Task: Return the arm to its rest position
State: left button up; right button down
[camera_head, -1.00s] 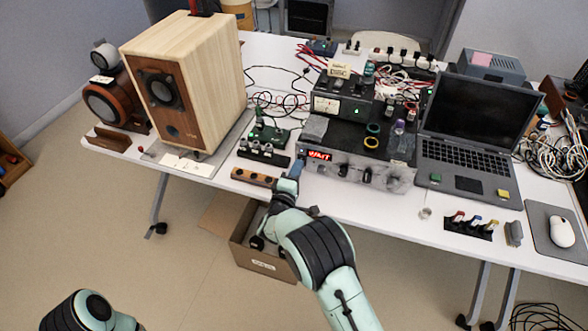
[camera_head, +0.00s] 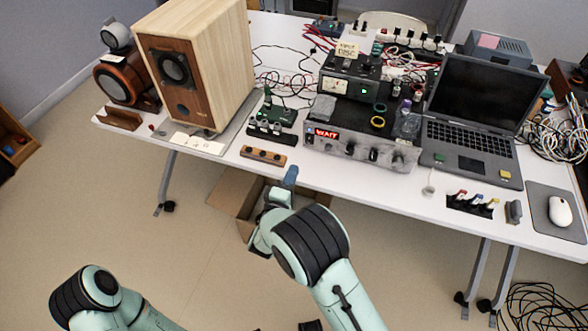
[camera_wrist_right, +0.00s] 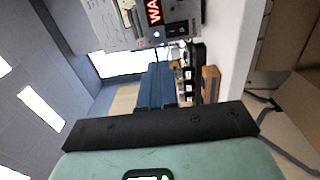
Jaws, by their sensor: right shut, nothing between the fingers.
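My right gripper (camera_head: 291,175) is in front of the table's front edge in the head view, with its blue fingers pointing up in the picture toward the table. It is empty. In the right wrist view its blue fingers (camera_wrist_right: 155,84) are together with nothing between them. My right arm comes up from the bottom of the head view. Part of my left arm shows at the lower left of the head view, but its gripper does not show.
The white table (camera_head: 390,189) carries a wooden speaker (camera_head: 222,60), an instrument with a red WAIT display (camera_head: 340,149), a laptop (camera_head: 468,140) and a wooden block with holes (camera_head: 263,155). A cardboard box (camera_head: 232,192) stands on the floor beneath. Open floor lies in front.

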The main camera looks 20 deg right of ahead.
dwell(0.4)
jog(key=s+d+f+m+g+y+p, duration=0.35)
jog(key=s+f, duration=0.25)
jog(key=f, duration=0.4)
jog(key=s+d+f+m+g+y+p, duration=0.2)
jog(key=s+f+g+y, duration=0.3)
jog(key=f, duration=0.6)
jog(key=s+a+m+g+y+p, duration=0.1)
jog(key=s+a+m+g, duration=0.1)
jog(key=s, duration=0.6)
jog(key=s+a+f+m+g+y+p, duration=0.1)
jog(key=s+a+m+g+y, duration=0.1)
jog(key=s, duration=0.6)
jog(key=s+a+m+g+y+p, duration=0.1)
jog(key=s+a+m+g+y, duration=0.1)
jog(key=s+m, duration=0.3)
jog(key=s+g, duration=0.1)
jog(key=s, duration=0.3)
jog(key=shift+a+f+m, duration=0.15)
jog(key=shift+f+m, duration=0.1)
jog(key=shift+m, duration=0.1)
